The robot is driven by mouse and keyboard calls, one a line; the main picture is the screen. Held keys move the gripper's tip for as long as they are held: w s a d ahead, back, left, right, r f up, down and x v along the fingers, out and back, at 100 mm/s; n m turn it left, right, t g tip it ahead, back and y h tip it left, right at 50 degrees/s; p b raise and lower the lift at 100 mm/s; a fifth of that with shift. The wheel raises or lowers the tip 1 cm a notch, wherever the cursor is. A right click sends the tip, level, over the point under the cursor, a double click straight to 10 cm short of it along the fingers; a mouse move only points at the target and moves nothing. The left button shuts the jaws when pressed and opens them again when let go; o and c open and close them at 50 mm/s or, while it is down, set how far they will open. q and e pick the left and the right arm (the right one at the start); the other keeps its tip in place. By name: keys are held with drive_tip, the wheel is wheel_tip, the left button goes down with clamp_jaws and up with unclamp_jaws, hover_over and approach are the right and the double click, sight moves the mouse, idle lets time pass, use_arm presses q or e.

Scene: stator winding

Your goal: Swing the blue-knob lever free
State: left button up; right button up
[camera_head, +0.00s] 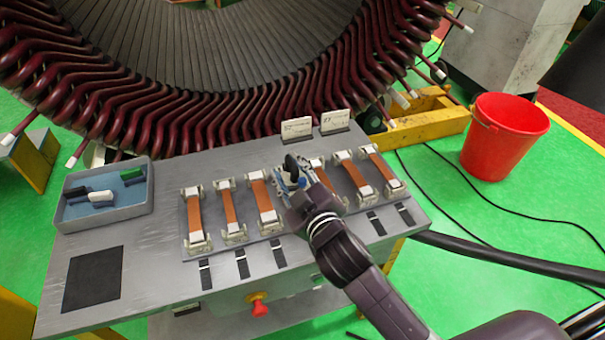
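My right gripper (296,181) reaches in from the lower right and is over the middle of the row of orange strips on the grey bench. A small blue part (283,185) shows beside its fingers, and a dark rounded knob (290,162) stands up just beyond. The gripper covers most of the lever there, so I cannot tell the lever's shape or whether the fingers are closed on it. My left gripper is not in view.
Orange strips in metal clamps (228,207) flank the gripper on both sides. Two white cards (334,121) stand behind. A blue-lined tray (105,206) holds small blocks at left. A red knob (259,307) is on the bench front. The large stator (230,50) rises behind; a red bucket (505,137) stands right.

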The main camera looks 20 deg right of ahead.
drive_tip(key=w+a+r+n+t+y, duration=0.3)
drive_tip(key=a+r+n+y, duration=0.85)
drive_tip(key=a+r, duration=0.3)
drive_tip(key=s+a+f+n+g+y, duration=0.1)
drive_tip(key=s+a+n+g+y, duration=0.25)
drive_tip(key=a+n+g, duration=0.6)
drive_tip(key=s+a+n+g+y, duration=0.2)
drive_tip(key=s+a+n+g, duration=0.2)
drive_tip(key=n+g, duration=0.55)
drive_tip(key=n+h, duration=0.8)
drive_tip(key=h, duration=1)
hover_over(302, 179)
drive_tip(key=f, duration=1.1)
drive_tip(key=shift+w+d+f, duration=0.1)
drive_tip(key=shift+d+f, duration=0.1)
drive_tip(key=shift+f, duration=0.15)
wheel_tip(302, 179, down, 7)
drive_tip(key=p, duration=0.3)
drive_tip(key=shift+a+r, duration=0.1)
drive_tip(key=shift+r, duration=0.05)
drive_tip(key=shift+a+f+g, duration=0.1)
drive_tip(key=shift+f+g, duration=0.2)
drive_tip(key=shift+f, duration=0.2)
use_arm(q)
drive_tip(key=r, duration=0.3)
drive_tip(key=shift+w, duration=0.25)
